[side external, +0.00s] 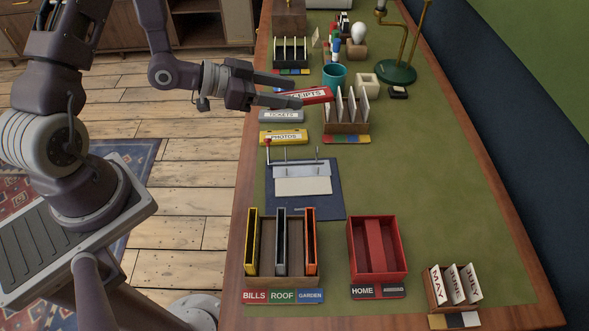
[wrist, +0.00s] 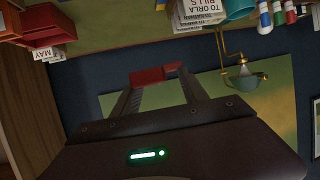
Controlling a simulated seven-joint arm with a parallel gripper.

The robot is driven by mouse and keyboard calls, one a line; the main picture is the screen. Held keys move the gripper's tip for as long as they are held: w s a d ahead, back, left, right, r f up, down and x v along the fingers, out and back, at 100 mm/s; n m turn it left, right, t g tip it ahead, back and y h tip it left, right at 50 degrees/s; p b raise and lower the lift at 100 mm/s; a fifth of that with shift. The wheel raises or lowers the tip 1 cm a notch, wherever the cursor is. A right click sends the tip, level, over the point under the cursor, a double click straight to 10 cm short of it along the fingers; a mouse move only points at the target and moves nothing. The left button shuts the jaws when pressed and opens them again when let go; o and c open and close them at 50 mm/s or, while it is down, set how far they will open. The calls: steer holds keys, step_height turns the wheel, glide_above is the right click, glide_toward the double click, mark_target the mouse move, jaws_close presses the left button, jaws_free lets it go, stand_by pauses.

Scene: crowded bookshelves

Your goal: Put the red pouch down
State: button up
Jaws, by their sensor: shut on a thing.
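The red pouch (side external: 317,95), with a white label reading "RECEIPTS", is between the fingers of my gripper (side external: 293,92). The gripper is shut on it, above the far-left part of the desk. In the wrist view the red pouch (wrist: 155,75) shows at the tips of my gripper (wrist: 160,84). A grey "TICKETS" pouch (side external: 281,116) and a yellow "PHOTOS" pouch (side external: 283,137) lie below and in front of it on the desk. How high the red pouch is above the desk I cannot tell.
A white-card rack (side external: 347,127) stands just right of the pouches, with a teal cup (side external: 334,76) behind.

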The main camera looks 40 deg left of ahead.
steer(key=m+g+h, duration=0.1)
steer(key=m+h, duration=0.1)
glide_above(290, 183)
step_height(290, 183, down, 11)
steer(key=shift+r, duration=0.25)
steer(key=shift+f, duration=0.1)
step_height(290, 183, down, 10)
steer(key=shift+r, duration=0.25)
steer(key=o, duration=1.4)
steer(key=shift+f, duration=0.1)
steer(key=shift+s+f, duration=0.1)
